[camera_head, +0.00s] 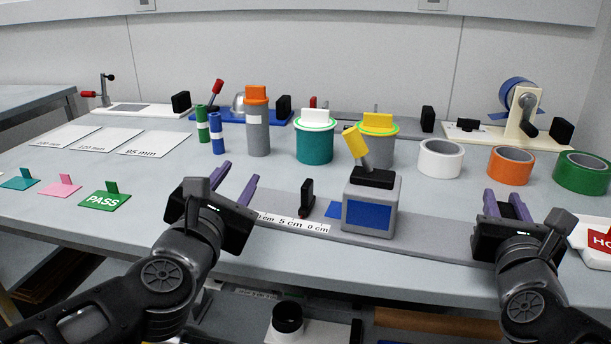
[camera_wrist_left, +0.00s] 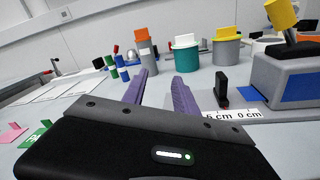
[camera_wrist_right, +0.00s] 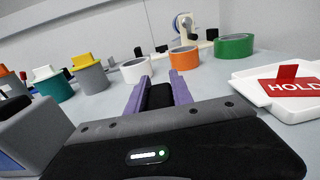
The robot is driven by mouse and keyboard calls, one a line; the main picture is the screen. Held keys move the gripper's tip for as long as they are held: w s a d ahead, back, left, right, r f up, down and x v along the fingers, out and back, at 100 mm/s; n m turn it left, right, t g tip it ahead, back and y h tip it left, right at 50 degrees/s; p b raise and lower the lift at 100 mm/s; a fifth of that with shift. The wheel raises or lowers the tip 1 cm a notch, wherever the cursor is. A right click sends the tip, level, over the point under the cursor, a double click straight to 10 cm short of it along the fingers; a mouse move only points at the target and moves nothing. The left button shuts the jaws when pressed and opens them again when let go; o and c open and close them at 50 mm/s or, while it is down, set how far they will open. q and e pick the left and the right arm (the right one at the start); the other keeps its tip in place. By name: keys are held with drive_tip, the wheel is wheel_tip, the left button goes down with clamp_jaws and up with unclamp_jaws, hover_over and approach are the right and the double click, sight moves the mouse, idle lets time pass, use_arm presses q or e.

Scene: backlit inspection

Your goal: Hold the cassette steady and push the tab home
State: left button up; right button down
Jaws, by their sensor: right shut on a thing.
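A long grey base strip (camera_head: 425,239) lies along the table front. On it stands a grey box (camera_head: 370,207) with a blue face and tilted yellow lever; I cannot tell for certain which part is the cassette. A small black upright tab (camera_head: 307,198) stands left of the box, behind a white centimetre scale (camera_head: 292,223), apart from the box. It also shows in the left wrist view (camera_wrist_left: 221,88). My left gripper (camera_head: 235,181) is open and empty, left of the tab. My right gripper (camera_head: 506,204) is shut on a black block (camera_wrist_right: 160,96) at the strip's right end.
Teal (camera_head: 314,143) and grey canisters stand behind the strip. White (camera_head: 440,172), orange (camera_head: 511,181) and green tape rolls sit at right. A HOLD tray (camera_head: 590,258) is right of my right gripper. A green PASS card (camera_head: 104,201) lies left.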

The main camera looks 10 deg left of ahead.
use_arm(q)
drive_tip(key=h, duration=0.2)
approach(312, 180)
drive_tip(key=a, duration=0.1)
drive_tip(key=w+a+r, duration=0.1)
drive_tip(key=a, duration=0.1)
drive_tip(key=shift+w+a+r, duration=0.2)
drive_tip(key=shift+w+a, duration=0.1)
drive_tip(key=shift+a, duration=0.05)
drive_tip(key=d, duration=0.1)
drive_tip(key=s+d+f+n, duration=0.1)
drive_tip(key=d+h, duration=0.1)
drive_tip(key=shift+s+f, duration=0.3)
drive_tip(key=shift+f, duration=0.1)
drive_tip(key=shift+f+n, duration=0.1)
drive_tip(key=shift+n, duration=0.6)
drive_tip(key=shift+a+n, duration=0.15)
drive_tip(key=shift+n, duration=0.15)
drive_tip(key=shift+w, duration=0.15)
drive_tip(key=w, duration=0.8)
drive_tip(key=w+d, duration=0.1)
drive_tip(key=w, duration=0.2)
drive_tip(key=shift+w+d, duration=0.15)
drive_tip(key=shift+w, duration=0.25)
drive_tip(key=shift+c, duration=0.2)
clamp_jaws()
drive_tip(key=shift+d, duration=0.1)
